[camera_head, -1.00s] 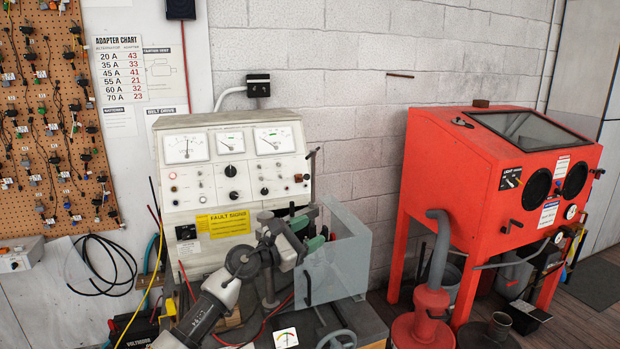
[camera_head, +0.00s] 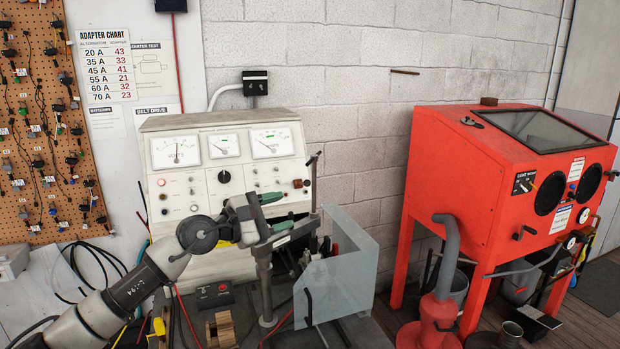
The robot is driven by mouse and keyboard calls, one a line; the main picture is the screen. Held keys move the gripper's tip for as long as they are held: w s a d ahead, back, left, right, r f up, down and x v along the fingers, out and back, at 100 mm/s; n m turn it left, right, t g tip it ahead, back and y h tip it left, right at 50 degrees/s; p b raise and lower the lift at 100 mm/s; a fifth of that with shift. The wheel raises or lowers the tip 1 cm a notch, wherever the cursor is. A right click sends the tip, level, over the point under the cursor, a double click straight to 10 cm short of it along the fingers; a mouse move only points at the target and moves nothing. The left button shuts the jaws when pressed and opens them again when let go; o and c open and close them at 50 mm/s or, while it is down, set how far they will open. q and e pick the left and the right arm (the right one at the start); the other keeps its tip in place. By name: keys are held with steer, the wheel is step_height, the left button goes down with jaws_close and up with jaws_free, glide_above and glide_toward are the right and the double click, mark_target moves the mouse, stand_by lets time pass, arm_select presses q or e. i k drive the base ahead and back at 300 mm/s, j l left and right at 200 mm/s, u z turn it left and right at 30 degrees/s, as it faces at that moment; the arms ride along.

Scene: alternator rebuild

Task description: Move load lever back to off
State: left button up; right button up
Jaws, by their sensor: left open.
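A dark lever (camera_head: 313,159) sticks out at the upper right edge of the cream test bench (camera_head: 160,218); it looks like the load lever. Its arm slants up to the right, and I cannot read an off mark. My left gripper (camera_head: 296,209) is in front of the bench's lower right part, below the lever and apart from it. Its green-padded fingers are spread and hold nothing. My left arm hides part of the bench's lower front. My right gripper is out of view.
A clear guard (camera_head: 345,268) stands just right of and below my left gripper. A red blasting cabinet (camera_head: 450,185) is farther right. The wall (camera_head: 360,100) between the lever and the cabinet is bare.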

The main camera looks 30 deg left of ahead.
mark_target(307, 183)
steer(key=i+j, duration=0.95)
steer(key=i, duration=0.05)
